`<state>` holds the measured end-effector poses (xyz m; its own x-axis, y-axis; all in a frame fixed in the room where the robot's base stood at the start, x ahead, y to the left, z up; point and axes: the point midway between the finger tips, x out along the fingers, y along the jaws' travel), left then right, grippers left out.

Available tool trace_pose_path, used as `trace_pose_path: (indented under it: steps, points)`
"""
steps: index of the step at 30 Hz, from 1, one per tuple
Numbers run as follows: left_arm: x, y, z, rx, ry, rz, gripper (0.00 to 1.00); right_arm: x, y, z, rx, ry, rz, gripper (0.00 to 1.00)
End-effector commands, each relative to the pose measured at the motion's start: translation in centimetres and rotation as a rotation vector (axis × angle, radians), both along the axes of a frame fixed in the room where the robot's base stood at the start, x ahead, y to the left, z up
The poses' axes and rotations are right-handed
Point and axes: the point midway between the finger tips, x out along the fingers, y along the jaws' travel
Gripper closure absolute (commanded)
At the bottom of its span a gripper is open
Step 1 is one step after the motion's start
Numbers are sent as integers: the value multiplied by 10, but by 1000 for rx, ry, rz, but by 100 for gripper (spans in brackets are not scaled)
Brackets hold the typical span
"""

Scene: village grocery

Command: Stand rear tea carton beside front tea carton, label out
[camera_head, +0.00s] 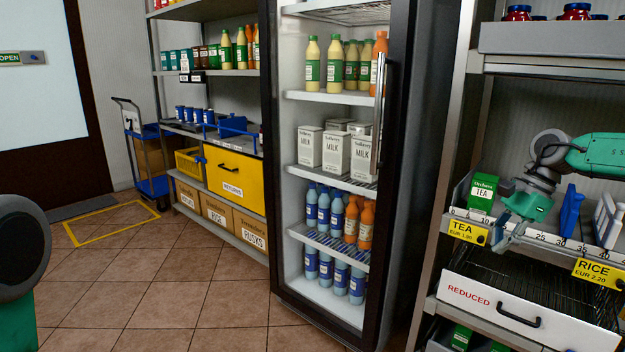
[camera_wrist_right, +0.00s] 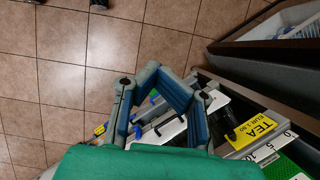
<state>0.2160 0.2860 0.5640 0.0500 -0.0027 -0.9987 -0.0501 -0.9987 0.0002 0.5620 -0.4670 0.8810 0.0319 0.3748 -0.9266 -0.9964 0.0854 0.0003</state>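A green tea carton (camera_head: 482,193) stands upright on the right-hand shelf with its white TEA label facing out, behind the yellow TEA price tag (camera_head: 464,230). No second tea carton shows distinctly beside or behind it. My right gripper (camera_head: 508,240) hangs in front of the shelf edge, just right of the TEA tag, with nothing visibly held. In the right wrist view its fingers (camera_wrist_right: 154,72) form an arch over the drawer below; whether the tips touch is unclear. The TEA tag (camera_wrist_right: 252,130) is to their right there. Only part of my left arm shows at the left edge.
A blue upright piece (camera_head: 570,212) and white pieces (camera_head: 608,220) stand right of the gripper, above the RICE tag (camera_head: 598,272). A REDUCED drawer (camera_head: 510,312) lies below. The glass-door fridge (camera_head: 392,200) stands left.

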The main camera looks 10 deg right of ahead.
Motion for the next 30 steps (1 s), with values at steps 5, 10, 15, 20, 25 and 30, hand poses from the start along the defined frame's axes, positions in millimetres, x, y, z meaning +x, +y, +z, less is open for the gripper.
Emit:
trace_pose_path:
  steps: [5, 10, 15, 20, 25, 30]
  points:
    - [0, -1, 9, -1, 0, -2, 49, -27, 85, -38, 2, 15, 473, 100]
    - [0, -1, 16, -1, -1, -2, 49, -77, 165, -73, 0, 18, 982, 100]
    - [0, 0, 21, -1, 0, -1, 49, -129, 218, -99, -4, 21, 1383, 100]
    - [0, 0, 24, 0, 0, -1, 49, -160, 236, -113, 0, 15, 1594, 100]
    - [0, 0, 24, 0, 0, -1, 49, -171, 240, -118, 2, 11, 1660, 100]
    - [0, 0, 24, -1, 0, -2, 49, -171, 240, -118, 1, 11, 1659, 100]
